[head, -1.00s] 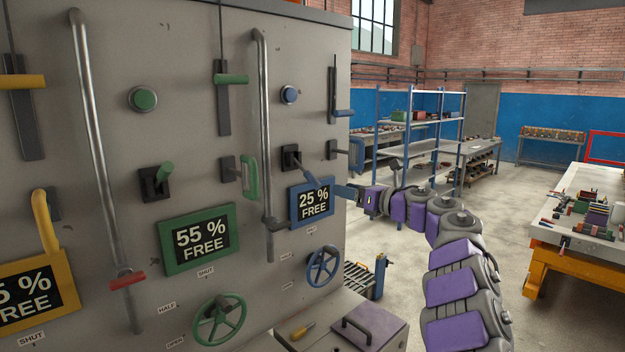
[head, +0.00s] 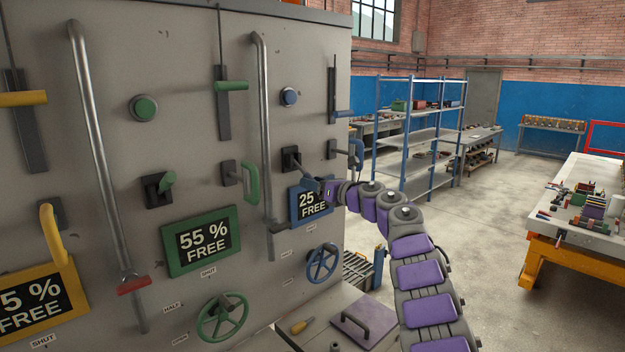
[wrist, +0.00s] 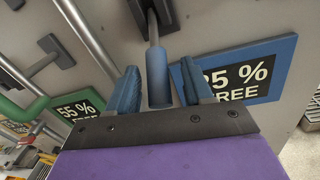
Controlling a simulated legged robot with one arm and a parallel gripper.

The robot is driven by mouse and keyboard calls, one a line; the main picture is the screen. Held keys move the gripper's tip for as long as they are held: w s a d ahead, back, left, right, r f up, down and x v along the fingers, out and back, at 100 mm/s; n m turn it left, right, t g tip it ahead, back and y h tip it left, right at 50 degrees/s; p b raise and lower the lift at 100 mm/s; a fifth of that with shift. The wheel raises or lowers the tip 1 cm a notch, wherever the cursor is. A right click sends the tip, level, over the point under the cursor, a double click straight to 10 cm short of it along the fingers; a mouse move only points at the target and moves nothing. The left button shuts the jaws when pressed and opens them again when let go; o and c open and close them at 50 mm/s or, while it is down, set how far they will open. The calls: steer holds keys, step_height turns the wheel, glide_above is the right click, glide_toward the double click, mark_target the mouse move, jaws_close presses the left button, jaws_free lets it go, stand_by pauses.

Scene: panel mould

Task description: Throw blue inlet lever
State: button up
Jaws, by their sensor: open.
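The blue lever (wrist: 157,72) sticks out from a dark slotted mount on the grey panel. In the head view its mount (head: 291,158) is above the blue-framed "25 % FREE" sign (head: 296,206). My gripper (head: 320,184) is at the lever's outer end, in front of that sign, and hides part of both. In the wrist view my gripper (wrist: 158,78) is open, with one blue finger on each side of the lever's thick blue grip. Gaps show between the grip and the fingers.
A grey vertical pipe (head: 264,120) runs left of the lever. A blue pull handle (head: 357,152) is to its right, a blue handwheel (head: 322,263) below. Open floor lies right of the panel.

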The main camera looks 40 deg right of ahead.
steer(key=shift+w+a, duration=0.1)
steer(key=shift+w, duration=0.45)
jaws_close()
stand_by(0.4)
